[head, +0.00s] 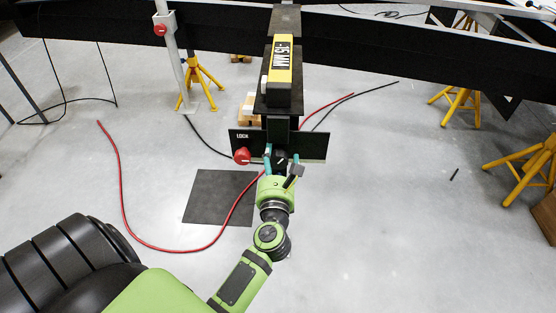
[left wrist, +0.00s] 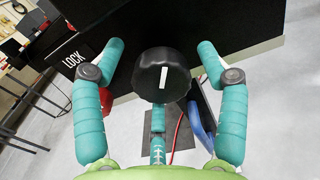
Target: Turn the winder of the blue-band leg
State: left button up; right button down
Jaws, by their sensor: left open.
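A round black knob (left wrist: 162,75) with a white line mark sits at the front of a black panel (left wrist: 205,25) lettered LOCK. The white line stands nearly upright, slightly tilted. In the head view my left gripper (head: 281,154) reaches the panel (head: 315,146) and partly covers the black knob. A blue curved piece (left wrist: 197,120) shows below the panel; I cannot tell whether it belongs to a leg. My right gripper is out of view.
A red knob (head: 242,155) is left of my gripper on the panel. A grey leg (head: 170,50) stands at the back left, beside a yellow stand (head: 204,72). A red hose (head: 125,200) and dark mat (head: 212,197) lie on the floor.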

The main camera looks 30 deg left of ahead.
pick_arm(q)
jog(key=c, duration=1.2)
jog(key=shift+o, duration=0.2)
jog(key=shift+r, duration=0.1)
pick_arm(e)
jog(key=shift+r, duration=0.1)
